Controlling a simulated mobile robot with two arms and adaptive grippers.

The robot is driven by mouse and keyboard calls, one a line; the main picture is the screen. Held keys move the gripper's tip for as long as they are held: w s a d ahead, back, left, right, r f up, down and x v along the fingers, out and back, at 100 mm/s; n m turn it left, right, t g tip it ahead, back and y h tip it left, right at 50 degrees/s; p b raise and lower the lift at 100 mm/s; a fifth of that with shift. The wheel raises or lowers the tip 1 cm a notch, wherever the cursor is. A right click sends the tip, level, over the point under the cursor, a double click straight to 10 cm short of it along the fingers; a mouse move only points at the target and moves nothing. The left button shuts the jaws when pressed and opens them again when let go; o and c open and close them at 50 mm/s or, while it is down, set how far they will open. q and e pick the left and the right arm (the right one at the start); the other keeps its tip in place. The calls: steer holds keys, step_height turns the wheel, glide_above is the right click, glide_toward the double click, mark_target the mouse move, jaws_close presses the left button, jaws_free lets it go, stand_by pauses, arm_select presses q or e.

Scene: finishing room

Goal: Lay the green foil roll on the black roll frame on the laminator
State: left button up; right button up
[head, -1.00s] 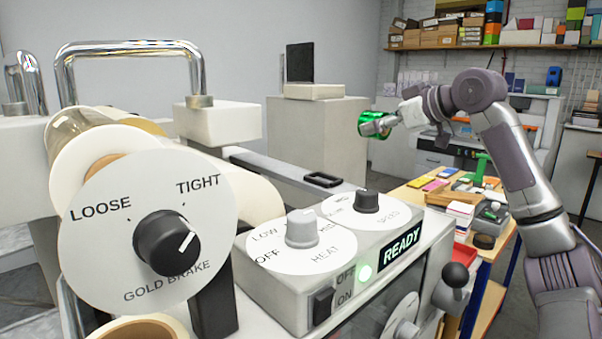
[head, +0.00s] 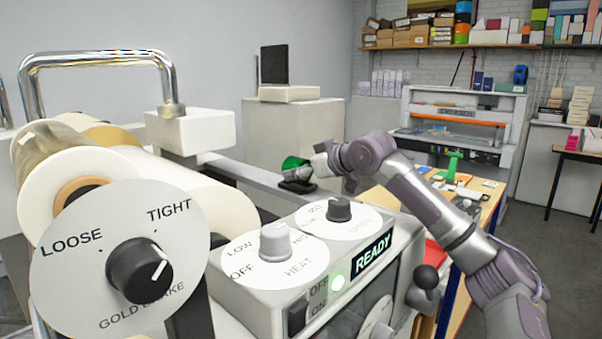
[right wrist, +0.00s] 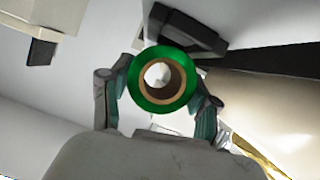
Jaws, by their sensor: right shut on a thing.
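The green foil roll (head: 293,164) is in my right gripper (head: 306,172), beyond the control box of the laminator (head: 230,225). In the right wrist view the roll (right wrist: 137,88) shows end-on, with a brown core, between the two fingers of the gripper (right wrist: 160,98). A small black piece, which looks like the black roll frame (head: 298,187), sits on the laminator's grey rail just below the roll in the head view. A black part (right wrist: 185,32) also shows behind the roll in the wrist view. I cannot tell whether roll and frame touch. My left gripper is not in view.
The chrome handle (head: 95,55), gold brake dial (head: 120,262) and white block (head: 190,128) stand at the left. Knobs (head: 338,210) rise from the control box. A wooden table (head: 487,205) with small items is at the right.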

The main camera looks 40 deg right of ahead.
steer(key=shift+f, duration=0.45)
steer(key=shift+f, duration=0.1)
steer(key=o, duration=1.2)
steer(key=shift+s, duration=0.1)
steer(key=b+v, duration=0.6)
steer(key=v, duration=0.4)
steer(key=shift+s+d, duration=0.1)
steer(key=shift+s, duration=0.2)
steer(key=shift+s+r+b, duration=0.35)
steer(key=shift+s+r, duration=0.2)
